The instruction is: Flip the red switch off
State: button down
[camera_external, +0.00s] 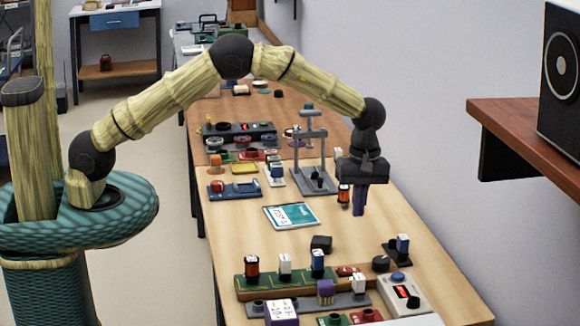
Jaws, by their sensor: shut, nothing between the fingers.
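My gripper (359,209) points down above the right side of the wooden table (240,225), with its fingers together and nothing held. A red round part (217,186) sits on a blue plate farther back. My gripper is apart from all of these.
A grey stand (310,150) rises just left of my gripper. A teal-and-white booklet (291,216) lies mid-table. A green board (270,282) with upright parts is at the front. A brown shelf (520,120) with a black speaker (562,75) juts from the right wall.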

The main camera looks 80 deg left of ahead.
aim_at(344, 271)
jog(key=shift+f+b, duration=0.15)
jog(key=shift+b, duration=0.25)
jog(key=shift+s+d+r+g+b, duration=0.2)
jog(key=shift+d+r+g+b, duration=0.15)
jog(key=shift+b, duration=0.4)
jog(key=shift+a, duration=0.1)
jog(key=shift+f, duration=0.15)
jog(key=f, duration=0.4)
jog(key=s+f+p, duration=0.1)
jog(key=f, duration=0.4)
jog(key=s+f+p, duration=0.1)
jog(key=f, duration=0.3)
jog(key=shift+f, duration=0.35)
